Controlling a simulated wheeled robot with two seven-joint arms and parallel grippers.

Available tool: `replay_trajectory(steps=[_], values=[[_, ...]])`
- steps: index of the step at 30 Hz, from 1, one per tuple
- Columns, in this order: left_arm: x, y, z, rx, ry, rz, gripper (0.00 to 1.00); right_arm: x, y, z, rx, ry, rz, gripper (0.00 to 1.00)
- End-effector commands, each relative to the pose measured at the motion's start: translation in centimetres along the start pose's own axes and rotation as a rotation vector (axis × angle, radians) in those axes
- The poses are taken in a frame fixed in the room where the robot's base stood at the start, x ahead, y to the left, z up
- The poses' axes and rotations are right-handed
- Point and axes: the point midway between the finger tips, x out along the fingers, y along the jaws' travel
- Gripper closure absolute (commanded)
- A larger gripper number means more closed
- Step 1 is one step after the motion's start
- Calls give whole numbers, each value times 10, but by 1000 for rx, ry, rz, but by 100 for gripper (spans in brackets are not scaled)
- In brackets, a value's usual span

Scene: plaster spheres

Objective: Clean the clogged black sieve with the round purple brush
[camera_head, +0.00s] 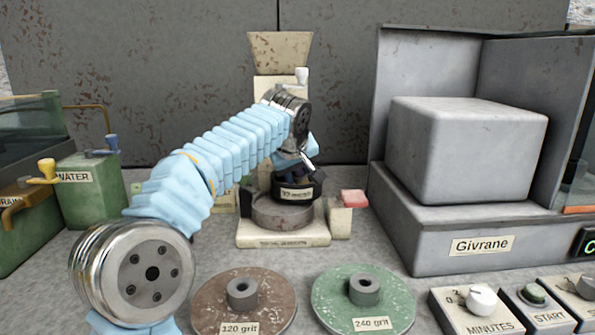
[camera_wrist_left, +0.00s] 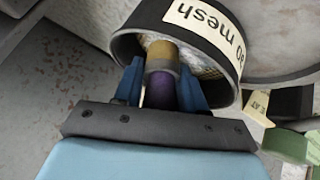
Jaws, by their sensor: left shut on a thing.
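The black sieve (camera_head: 283,191) with a mesh label is over a round grey dish on the cream stand in the middle of the head view. In the left wrist view the sieve (camera_wrist_left: 122,45) is a black ring with pale, speckled material inside. My left gripper (camera_head: 300,163) is above the sieve. In the wrist view its blue fingers (camera_wrist_left: 160,84) are shut on the round purple brush (camera_wrist_left: 160,93). The brush's tan and grey end points into the sieve. Its bristles are hidden, so I cannot tell whether they touch the mesh. My right gripper is not in view.
A cream hopper (camera_head: 280,52) rises behind the stand (camera_head: 283,239). A grey Givrane machine (camera_head: 440,240) stands at the right. Brown (camera_head: 215,290) and green (camera_head: 335,290) grit discs lie in front. Green water tanks (camera_head: 88,195) stand at the left.

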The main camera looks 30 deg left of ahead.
Motion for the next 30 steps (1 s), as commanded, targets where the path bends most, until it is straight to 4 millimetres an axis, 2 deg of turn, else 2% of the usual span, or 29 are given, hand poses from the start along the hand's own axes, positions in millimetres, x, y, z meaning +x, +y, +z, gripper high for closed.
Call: replay_trajectory(steps=[5, 21, 30], values=[[0, -1, 3, 1, 0, 0, 100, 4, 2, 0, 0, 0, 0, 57], [-20, -10, 24, 2, 0, 0, 100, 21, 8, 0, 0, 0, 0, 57], [-23, -9, 23, 1, 0, 0, 100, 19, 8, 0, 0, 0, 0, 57]])
